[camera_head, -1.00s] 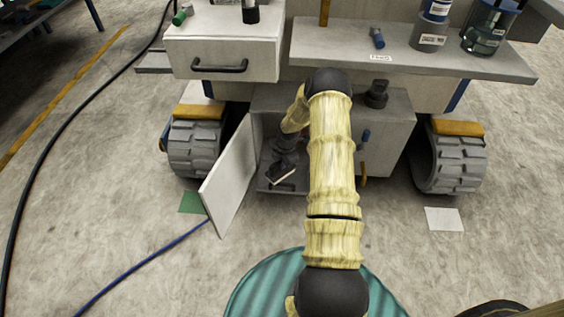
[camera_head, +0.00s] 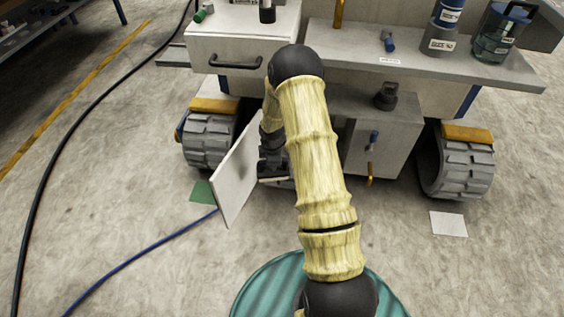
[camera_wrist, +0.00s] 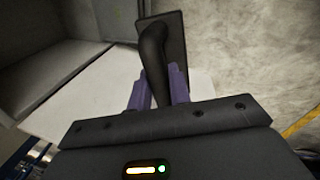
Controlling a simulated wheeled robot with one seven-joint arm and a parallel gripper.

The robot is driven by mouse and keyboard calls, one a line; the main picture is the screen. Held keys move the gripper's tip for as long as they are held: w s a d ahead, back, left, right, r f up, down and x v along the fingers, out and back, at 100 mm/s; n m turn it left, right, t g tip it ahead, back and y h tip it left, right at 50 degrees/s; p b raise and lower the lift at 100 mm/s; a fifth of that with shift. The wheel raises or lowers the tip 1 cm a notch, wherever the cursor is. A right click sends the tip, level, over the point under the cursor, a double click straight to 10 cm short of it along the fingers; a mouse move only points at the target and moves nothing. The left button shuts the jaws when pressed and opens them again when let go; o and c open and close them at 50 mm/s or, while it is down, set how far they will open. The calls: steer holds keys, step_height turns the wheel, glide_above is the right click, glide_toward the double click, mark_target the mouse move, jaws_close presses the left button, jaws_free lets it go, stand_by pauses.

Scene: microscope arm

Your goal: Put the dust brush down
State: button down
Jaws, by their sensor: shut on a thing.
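My gripper (camera_wrist: 160,88) is shut on a black curved handle in the wrist view. The handle joins a dark flat plate, which I take to be the dust brush (camera_wrist: 176,30); its bristles cannot be made out. In the head view my gripper (camera_head: 272,165) is low, beside the open white door (camera_head: 238,172) of the compartment under the cart. The brush is dark and small there, partly hidden by my arm. It is held in the air and looks close to the door's inner side; I cannot tell whether they touch.
The white door also shows behind the brush in the wrist view (camera_wrist: 205,88). The grey cart shelf (camera_head: 450,68) holds a blue-capped item (camera_head: 389,42), cans and a jar. A drawer (camera_head: 242,48) is shut. A wheel (camera_head: 208,138) stands left of the door. The floor in front is mostly open.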

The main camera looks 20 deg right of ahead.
steer(key=s+a+r+m+h+p, duration=0.1)
steer(key=s+a+r+m, duration=0.3)
steer(key=a+r+m, duration=0.4)
step_height(320, 180, up, 3)
steer(key=shift+s+a+r+m+g+p, duration=0.2)
steer(key=shift+a+m+g+p, duration=0.3)
steer(key=shift+a, duration=0.5)
steer(key=shift+f, duration=0.1)
steer(key=shift+w+d, duration=0.1)
